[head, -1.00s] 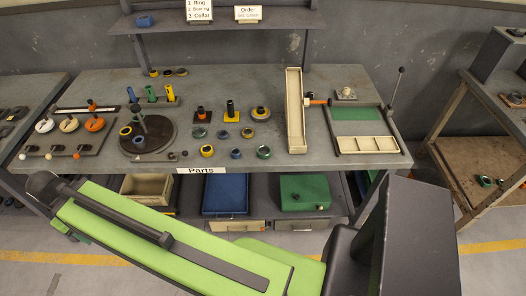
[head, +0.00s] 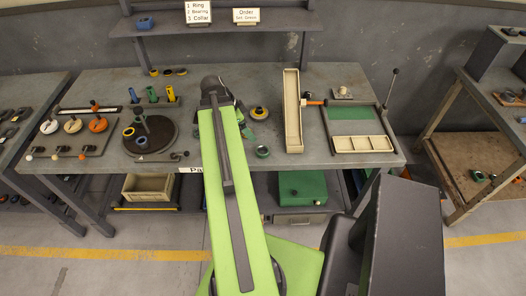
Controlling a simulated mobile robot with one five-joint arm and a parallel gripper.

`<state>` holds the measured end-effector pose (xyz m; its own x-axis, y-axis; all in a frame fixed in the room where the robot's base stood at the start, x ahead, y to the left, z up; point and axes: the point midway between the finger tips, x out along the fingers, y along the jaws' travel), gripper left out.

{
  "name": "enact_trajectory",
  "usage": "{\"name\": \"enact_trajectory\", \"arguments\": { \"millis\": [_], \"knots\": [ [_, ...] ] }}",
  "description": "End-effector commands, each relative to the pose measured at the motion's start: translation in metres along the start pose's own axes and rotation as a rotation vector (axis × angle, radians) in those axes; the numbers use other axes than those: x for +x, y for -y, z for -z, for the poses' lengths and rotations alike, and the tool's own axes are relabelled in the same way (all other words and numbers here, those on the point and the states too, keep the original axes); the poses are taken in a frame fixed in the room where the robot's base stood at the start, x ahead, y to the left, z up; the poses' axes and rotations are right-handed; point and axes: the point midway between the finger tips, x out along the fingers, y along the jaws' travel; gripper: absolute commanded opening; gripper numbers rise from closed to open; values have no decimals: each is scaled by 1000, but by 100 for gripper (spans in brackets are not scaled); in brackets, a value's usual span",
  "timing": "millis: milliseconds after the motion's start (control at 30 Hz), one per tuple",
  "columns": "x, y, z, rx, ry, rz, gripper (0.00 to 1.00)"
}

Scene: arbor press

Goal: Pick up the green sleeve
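A dark round turntable (head: 150,140) with a post stands in front of the sleeves. A long beige tray (head: 293,115) and a green-matted tray (head: 355,128) are at the right. My arm covers several loose rings and blocks mid-table. A shelf (head: 230,23) overhangs the back.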

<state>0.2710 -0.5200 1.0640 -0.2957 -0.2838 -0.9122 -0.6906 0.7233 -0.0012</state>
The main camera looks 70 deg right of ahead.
Motion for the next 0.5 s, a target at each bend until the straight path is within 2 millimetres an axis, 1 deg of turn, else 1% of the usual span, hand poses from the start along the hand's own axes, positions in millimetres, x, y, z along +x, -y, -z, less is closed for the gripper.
{"name": "enact_trajectory", "arguments": {
  "millis": [233, 500],
  "knots": [
    [52, 0, -5, -1, 1, -1, 79],
    [112, 1, -5, 0, 1, 0, 79]
  ]
}}
